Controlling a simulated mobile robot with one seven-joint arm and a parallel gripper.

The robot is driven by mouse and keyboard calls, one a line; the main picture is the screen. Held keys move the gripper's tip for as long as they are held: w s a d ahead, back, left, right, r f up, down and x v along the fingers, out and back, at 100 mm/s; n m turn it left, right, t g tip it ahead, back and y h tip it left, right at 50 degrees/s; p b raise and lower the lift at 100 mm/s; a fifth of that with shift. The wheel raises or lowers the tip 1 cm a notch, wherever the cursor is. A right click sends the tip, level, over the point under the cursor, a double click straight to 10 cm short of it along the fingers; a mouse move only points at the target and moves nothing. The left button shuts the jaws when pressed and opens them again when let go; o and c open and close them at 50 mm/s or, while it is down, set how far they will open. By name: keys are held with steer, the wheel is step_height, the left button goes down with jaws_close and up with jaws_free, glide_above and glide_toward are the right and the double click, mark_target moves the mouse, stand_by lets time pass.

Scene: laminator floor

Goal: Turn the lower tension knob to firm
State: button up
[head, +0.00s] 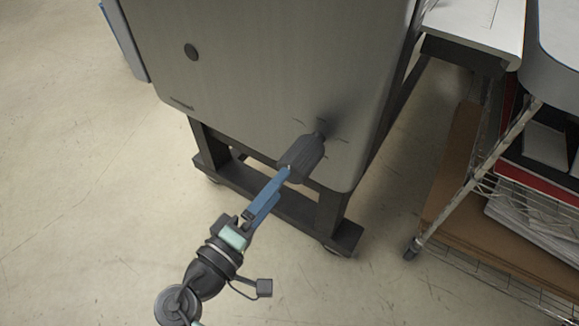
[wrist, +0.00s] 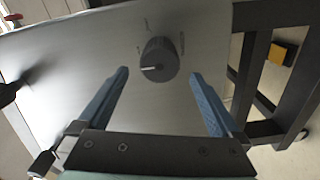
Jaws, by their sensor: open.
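The lower tension knob (head: 303,157) is a dark ribbed cylinder standing out from the lower right of a grey machine panel (head: 260,75). In the wrist view the knob (wrist: 158,60) is seen face-on, with a white pointer line aimed to the left and slightly down. Printed marks surround it on the panel; their lettering is too small to read. My gripper (head: 286,174) has its blue finger tips at the knob in the head view. In the wrist view my gripper (wrist: 159,73) is open, with one finger on each side of the knob and visible gaps between.
A dark round disc (head: 191,52) sits higher on the panel. The machine stands on a dark wheeled frame (head: 330,215). A wire rack (head: 490,160) with boards and paper stands at the right. The floor at the left is clear.

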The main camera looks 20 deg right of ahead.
steer(key=shift+v, duration=2.4)
